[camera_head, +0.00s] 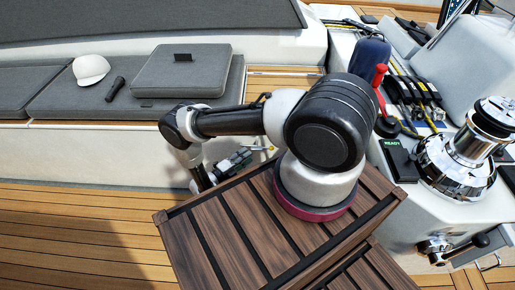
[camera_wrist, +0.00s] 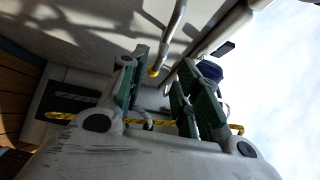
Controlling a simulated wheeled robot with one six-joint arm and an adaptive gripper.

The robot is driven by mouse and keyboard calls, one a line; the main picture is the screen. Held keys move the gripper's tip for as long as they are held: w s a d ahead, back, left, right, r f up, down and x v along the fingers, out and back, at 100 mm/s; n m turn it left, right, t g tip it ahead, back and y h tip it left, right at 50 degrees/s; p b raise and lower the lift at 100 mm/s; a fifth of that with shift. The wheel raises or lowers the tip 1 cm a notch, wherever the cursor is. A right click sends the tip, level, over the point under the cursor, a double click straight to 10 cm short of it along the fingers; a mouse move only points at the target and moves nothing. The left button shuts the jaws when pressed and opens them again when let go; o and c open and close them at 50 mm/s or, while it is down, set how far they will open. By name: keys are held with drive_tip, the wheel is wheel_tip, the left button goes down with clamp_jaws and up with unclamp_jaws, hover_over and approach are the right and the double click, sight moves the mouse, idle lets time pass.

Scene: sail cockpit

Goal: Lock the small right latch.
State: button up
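A small chrome latch handle (camera_head: 259,148) with a yellow tip sticks out by the pale wall under the seat in the head view. In the wrist view the bent chrome bar (camera_wrist: 173,40) comes down from above, and its yellow end is near the gap between my fingertips. My gripper (camera_head: 246,154) is just left of the handle. In the wrist view my gripper (camera_wrist: 163,65) is open, with its green-sided fingers apart and nothing clamped between them. I cannot tell whether the handle's tip is between the fingers or just beyond. The latch's base is largely hidden.
A slatted wooden table (camera_head: 225,225) lies below my arm. A grey seat cushion (camera_head: 85,95) holds a white cap (camera_head: 91,69) and a black flashlight (camera_head: 115,89). At the right are a chrome winch (camera_head: 458,160) and a black-handled lever (camera_head: 460,243). Teak floor is clear at left.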

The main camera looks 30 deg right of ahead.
sight(254, 150)
drive_tip(key=d, duration=0.3)
drive_tip(key=w+d, duration=0.1)
drive_tip(key=d, duration=0.3)
drive_tip(key=shift+w+d, duration=0.15)
drive_tip(key=shift+w, duration=0.05)
drive_tip(key=shift+c, duration=0.5)
clamp_jaws()
